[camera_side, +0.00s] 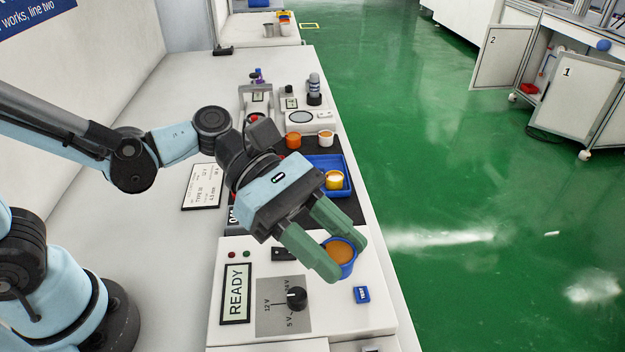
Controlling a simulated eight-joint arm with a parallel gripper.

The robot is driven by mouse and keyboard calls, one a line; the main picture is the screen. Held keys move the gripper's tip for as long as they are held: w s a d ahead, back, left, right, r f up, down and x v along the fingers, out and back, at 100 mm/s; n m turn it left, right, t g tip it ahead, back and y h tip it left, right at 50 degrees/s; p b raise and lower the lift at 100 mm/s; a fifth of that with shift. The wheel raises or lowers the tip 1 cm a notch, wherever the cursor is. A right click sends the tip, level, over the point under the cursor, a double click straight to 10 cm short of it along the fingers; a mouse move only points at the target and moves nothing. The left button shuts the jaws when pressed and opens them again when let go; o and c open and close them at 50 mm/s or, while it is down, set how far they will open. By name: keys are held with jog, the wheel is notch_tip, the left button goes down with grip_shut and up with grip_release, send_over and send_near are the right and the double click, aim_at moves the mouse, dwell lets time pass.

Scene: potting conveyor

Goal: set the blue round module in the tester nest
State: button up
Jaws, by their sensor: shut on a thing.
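The blue round module (341,254), a blue cup with an orange-brown fill, is between the green fingers of my gripper (346,258). My gripper is shut on it, one finger on each side. The module is over the right part of the white tester (375,318). The tester nest cannot be made out; the module and fingers cover that area. I cannot tell whether the module is held above the tester or touches it.
The tester has a READY display (236,293), a black knob (297,298) and a blue button (361,294). Behind are a blue tray (346,162) with a yellow-and-white cup (334,181), an orange cup (293,140) and a white cup (325,138). The bench's right edge drops to green floor.

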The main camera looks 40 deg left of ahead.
jog(key=w+a+f, duration=0.1)
jog(key=w+f, duration=0.1)
jog(key=w, duration=0.1)
jog(key=w+a+f, duration=0.2)
jog(key=w, duration=0.1)
jog(key=w+a+f, duration=0.2)
jog(key=w, duration=0.2)
jog(key=shift+f, duration=2.35)
jog(key=shift+f, duration=0.3)
